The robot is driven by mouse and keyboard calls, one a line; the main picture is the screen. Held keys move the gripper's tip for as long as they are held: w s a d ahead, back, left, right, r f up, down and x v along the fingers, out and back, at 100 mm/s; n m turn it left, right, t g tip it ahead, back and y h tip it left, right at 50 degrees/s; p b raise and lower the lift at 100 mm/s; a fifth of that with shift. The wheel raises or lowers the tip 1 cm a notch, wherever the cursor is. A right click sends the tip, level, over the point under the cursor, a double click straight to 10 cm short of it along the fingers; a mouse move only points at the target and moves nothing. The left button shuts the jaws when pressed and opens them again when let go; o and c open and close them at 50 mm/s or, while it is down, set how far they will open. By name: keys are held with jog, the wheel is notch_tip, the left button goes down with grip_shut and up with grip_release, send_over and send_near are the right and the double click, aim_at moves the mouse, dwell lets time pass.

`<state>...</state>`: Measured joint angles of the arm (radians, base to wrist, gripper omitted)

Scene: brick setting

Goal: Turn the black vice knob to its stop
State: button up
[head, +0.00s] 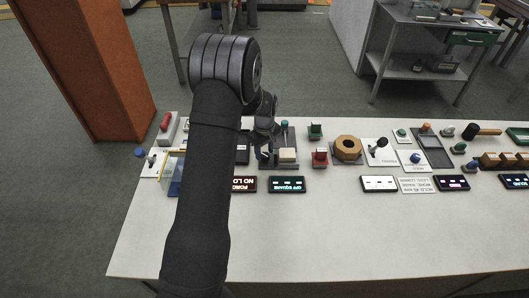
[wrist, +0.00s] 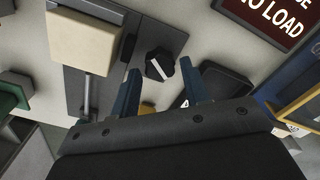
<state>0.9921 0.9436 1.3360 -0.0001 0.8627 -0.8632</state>
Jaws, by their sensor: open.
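The black vice knob (wrist: 160,65) has a white line across its top. Whether a finger touches the knob I cannot tell.
A "NO LOAD" sign (wrist: 268,18) and a dark box (wrist: 225,85) lie near the fingers. The table's front (head: 330,245) is clear.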

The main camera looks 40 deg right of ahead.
jog(key=shift+f, duration=0.6)
jog(key=c, duration=0.7)
jog(key=shift+m, duration=0.4)
jog(key=m, duration=0.5)
jog(key=shift+m, duration=0.3)
jog(key=m, duration=0.5)
jog(key=shift+d, duration=0.1)
jog(key=shift+m, duration=0.3)
